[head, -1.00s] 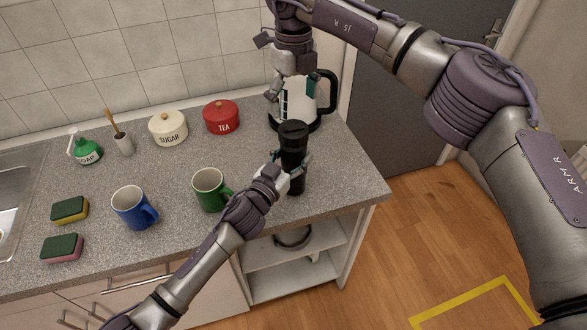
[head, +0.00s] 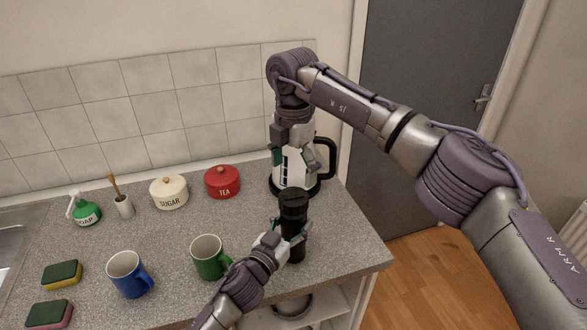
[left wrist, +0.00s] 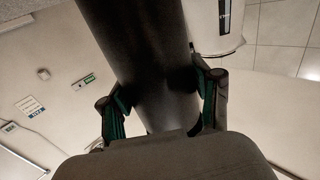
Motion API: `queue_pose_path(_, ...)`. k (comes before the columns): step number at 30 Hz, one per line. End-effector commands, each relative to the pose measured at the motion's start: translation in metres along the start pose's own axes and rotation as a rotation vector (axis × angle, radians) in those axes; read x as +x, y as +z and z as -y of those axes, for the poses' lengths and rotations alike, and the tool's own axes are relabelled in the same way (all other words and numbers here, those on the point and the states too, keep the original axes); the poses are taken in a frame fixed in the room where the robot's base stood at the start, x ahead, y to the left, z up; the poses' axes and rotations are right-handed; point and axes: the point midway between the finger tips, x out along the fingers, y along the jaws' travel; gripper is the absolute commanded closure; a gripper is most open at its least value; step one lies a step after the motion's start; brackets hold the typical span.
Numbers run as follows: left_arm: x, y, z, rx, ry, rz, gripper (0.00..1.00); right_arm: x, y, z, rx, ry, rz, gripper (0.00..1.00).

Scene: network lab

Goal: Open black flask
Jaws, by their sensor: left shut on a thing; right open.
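The black flask (head: 293,215) stands upright near the counter's right front edge, with its black lid (head: 293,196) on top. My left gripper (head: 293,236) is shut around the flask's body below the lid. The left wrist view shows the dark flask (left wrist: 150,55) between my left gripper's fingers (left wrist: 160,100). My right gripper (head: 291,155) points down, open and empty, above the lid and apart from it. It overlaps the kettle behind in the picture.
A white kettle (head: 300,170) with a black handle stands behind the flask. A green mug (head: 207,260) is left of it, then a blue mug (head: 126,276). The red tea tin (head: 222,184) and sugar tin (head: 169,194) stand at the back. The counter's right front corner is clear.

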Motion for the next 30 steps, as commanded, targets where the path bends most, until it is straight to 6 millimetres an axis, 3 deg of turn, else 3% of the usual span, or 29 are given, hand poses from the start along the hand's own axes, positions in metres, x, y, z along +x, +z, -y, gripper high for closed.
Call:
queue_pose_path(6, 0.000, 0.000, 0.000, 0.000, 0.000, 0.001, 1.00, 0.000, 0.000, 0.000, 0.481, 0.001, -0.001, 0.09)
queue_pose_path(12, 0.000, 0.001, 0.000, 0.000, 0.000, 0.001, 1.00, 0.000, 0.000, 0.000, 0.770, -0.001, 0.000, 0.09)
queue_pose_path(20, 0.000, 0.001, 0.000, 0.000, 0.000, 0.001, 1.00, 0.012, 0.001, 0.000, 0.873, -0.002, -0.001, 0.09)
queue_pose_path(30, 0.000, 0.001, 0.000, 0.000, 0.000, 0.001, 1.00, 0.063, 0.001, 0.001, 0.872, -0.002, -0.001, 0.09)
